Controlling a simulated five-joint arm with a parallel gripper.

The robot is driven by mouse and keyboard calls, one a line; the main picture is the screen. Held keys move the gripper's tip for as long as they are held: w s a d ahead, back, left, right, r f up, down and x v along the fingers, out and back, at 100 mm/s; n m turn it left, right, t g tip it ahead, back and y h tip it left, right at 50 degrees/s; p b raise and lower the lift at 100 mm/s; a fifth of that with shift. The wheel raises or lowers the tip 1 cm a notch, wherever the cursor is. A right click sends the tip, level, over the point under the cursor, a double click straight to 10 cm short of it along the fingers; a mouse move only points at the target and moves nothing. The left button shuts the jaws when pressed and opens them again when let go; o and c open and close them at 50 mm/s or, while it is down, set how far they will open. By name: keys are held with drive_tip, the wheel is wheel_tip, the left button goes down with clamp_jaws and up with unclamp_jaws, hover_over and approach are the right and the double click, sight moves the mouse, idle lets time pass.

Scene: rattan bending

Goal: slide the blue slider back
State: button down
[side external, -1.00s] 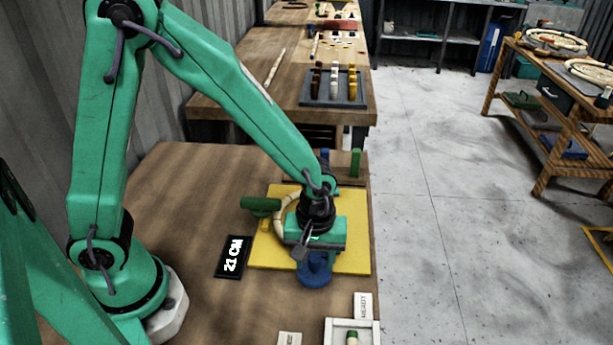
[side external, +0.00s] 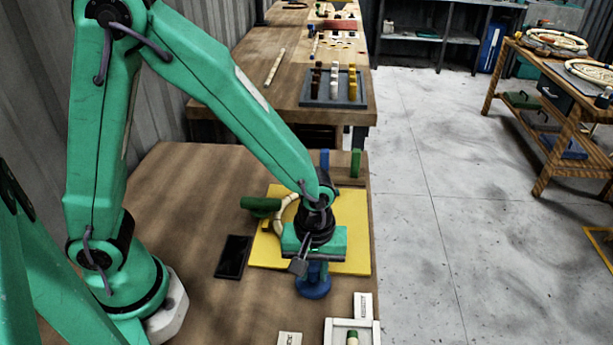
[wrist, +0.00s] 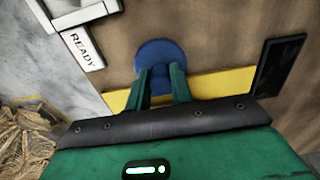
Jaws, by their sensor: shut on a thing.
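The blue slider (side external: 313,288) has a round blue base at the front edge of the yellow board (side external: 355,262). In the wrist view the blue slider (wrist: 160,52) lies at and between the fingertips. My gripper (wrist: 160,78) is shut on it with two green fingers. In the side view the wrist hides the fingertips and the slider's upper part. A pale curved rattan piece (side external: 284,216) lies on the board behind my wrist, partly hidden.
A dark, blank display (side external: 233,257) lies left of the board. A white tray (side external: 330,334) and a READY card (wrist: 83,48) are at the front right. A blue post (side external: 324,160) and a green post (side external: 356,163) stand at the back. The tabletop at left is clear.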

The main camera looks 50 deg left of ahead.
sight(311, 267)
drive_tip(key=shift+s+d, duration=0.15)
drive_tip(key=c, duration=1.2)
unclamp_jaws()
drive_tip(key=shift+c, duration=0.2)
drive_tip(key=shift+r, duration=3.95)
drive_tip(key=shift+a+r, duration=0.4)
drive_tip(key=shift+a, duration=0.05)
drive_tip(key=s+a+r+m+t, duration=0.2)
drive_tip(key=s+a+r+m, duration=0.1)
drive_tip(key=a+r, duration=0.3)
drive_tip(key=s+a+r+m+t, duration=0.3)
drive_tip(key=a+r+m, duration=0.3)
drive_tip(key=a, duration=0.3)
drive_tip(key=shift+s+a+r+t, duration=0.25)
drive_tip(key=shift+s+r+t, duration=0.05)
drive_tip(key=shift+s+r, duration=0.1)
